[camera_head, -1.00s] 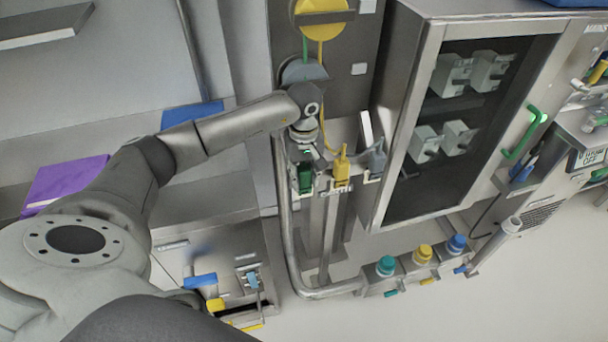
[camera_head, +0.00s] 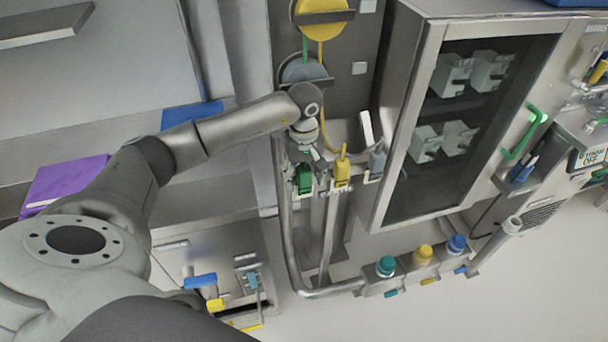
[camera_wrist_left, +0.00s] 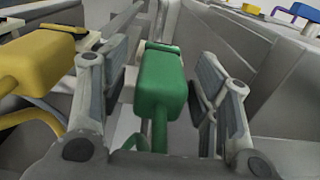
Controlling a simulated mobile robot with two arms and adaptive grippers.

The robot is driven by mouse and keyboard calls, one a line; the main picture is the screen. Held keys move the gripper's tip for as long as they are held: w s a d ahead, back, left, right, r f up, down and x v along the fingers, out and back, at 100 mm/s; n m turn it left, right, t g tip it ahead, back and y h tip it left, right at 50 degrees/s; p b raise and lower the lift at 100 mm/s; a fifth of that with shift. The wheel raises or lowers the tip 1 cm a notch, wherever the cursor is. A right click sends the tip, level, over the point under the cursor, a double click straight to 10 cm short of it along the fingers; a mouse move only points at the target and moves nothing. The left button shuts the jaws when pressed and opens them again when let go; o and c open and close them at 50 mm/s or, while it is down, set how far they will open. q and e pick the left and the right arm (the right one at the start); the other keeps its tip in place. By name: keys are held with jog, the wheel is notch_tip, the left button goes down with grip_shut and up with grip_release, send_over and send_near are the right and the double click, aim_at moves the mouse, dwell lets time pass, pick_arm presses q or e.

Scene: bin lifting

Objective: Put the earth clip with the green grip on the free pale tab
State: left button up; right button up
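The earth clip with the green grip (camera_head: 304,180) hangs at the left end of a rail of clips in the head view. Its green grip (camera_wrist_left: 160,85) fills the middle of the left wrist view. My left gripper (camera_head: 303,158) is over it, with one finger on each side of the grip. In the wrist view the fingers of the left gripper (camera_wrist_left: 160,95) stand apart, with gaps showing on both sides of the grip. I cannot tell which pale tab is free. My right gripper is not in view.
A yellow clip (camera_head: 342,172) and a grey clip (camera_head: 377,161) hang to the right of the green one. The yellow clip (camera_wrist_left: 38,62) is close beside my left finger. A glass-fronted cabinet (camera_head: 408,120) stands to the right. Bent pipes (camera_head: 290,240) run below the rail.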

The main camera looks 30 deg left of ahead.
pick_arm(q)
notch_tip(320, 180, up, 12)
jog(key=shift+r, duration=0.1)
dwell(0.5)
